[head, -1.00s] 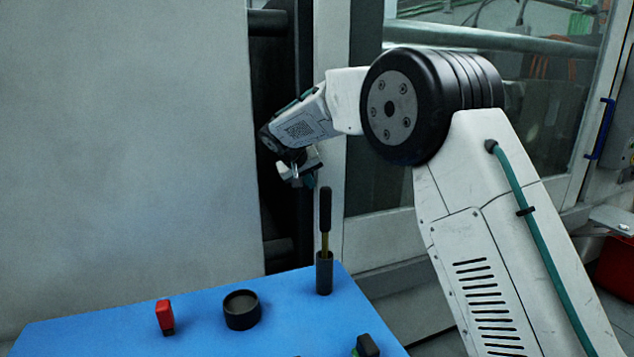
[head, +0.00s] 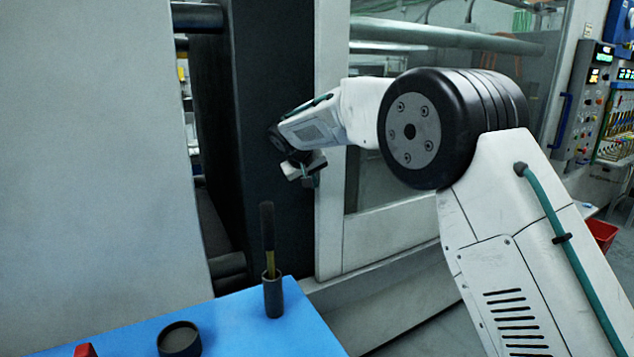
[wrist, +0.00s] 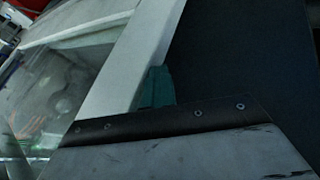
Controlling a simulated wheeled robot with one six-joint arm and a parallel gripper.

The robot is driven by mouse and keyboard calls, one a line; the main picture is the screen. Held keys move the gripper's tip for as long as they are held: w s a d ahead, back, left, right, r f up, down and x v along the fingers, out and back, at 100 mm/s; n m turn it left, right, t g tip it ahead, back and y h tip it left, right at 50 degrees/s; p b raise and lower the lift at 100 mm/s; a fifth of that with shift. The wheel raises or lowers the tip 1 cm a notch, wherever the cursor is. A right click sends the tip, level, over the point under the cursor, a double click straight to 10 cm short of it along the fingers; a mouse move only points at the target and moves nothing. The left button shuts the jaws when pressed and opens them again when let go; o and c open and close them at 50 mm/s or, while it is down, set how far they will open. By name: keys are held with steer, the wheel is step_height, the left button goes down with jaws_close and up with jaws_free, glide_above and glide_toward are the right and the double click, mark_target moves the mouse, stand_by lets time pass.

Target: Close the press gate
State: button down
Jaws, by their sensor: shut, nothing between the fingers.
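The press gate (head: 332,225) is a pale-framed sliding panel with a large window, right of centre in the head view. It stands open, with a dark gap between it and the grey panel at left. My gripper (head: 307,172) is shut and empty at the left upright of the gate frame, overlapping that edge in the picture. In the wrist view a teal fingertip (wrist: 155,88) shows beside the pale gate frame (wrist: 130,62), with a dark surface to its right. I cannot tell whether finger and frame touch.
A blue table (head: 235,325) at lower left holds a dark cup with a black-handled tool (head: 268,228), a black round dish (head: 180,340) and a red object (head: 85,350). The grey panel (head: 90,150) fills the left. A control panel (head: 590,105) and red bin (head: 602,234) stand at right.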

steer(key=shift+d, duration=0.15)
steer(key=s+a+r, duration=0.6)
steer(key=s+r, duration=0.1)
steer(key=r, duration=0.1)
steer(key=s+d+f+n+g, duration=0.1)
steer(key=s+d+f+g, duration=0.25)
steer(key=s+f, duration=0.35)
steer(key=s+d+m+y, duration=0.1)
steer(key=s+d, duration=0.8)
steer(key=s, duration=0.5)
steer(key=s+d+m+g+y, duration=0.1)
steer(key=s+d+m, duration=0.1)
steer(key=s+d, duration=0.7)
steer(key=s+d+m+g+y, duration=0.1)
steer(key=s+d, duration=0.9)
steer(key=s, duration=1)
steer(key=shift+s+m, duration=0.35)
steer(key=shift+m, duration=0.15)
steer(key=shift+r, duration=0.1)
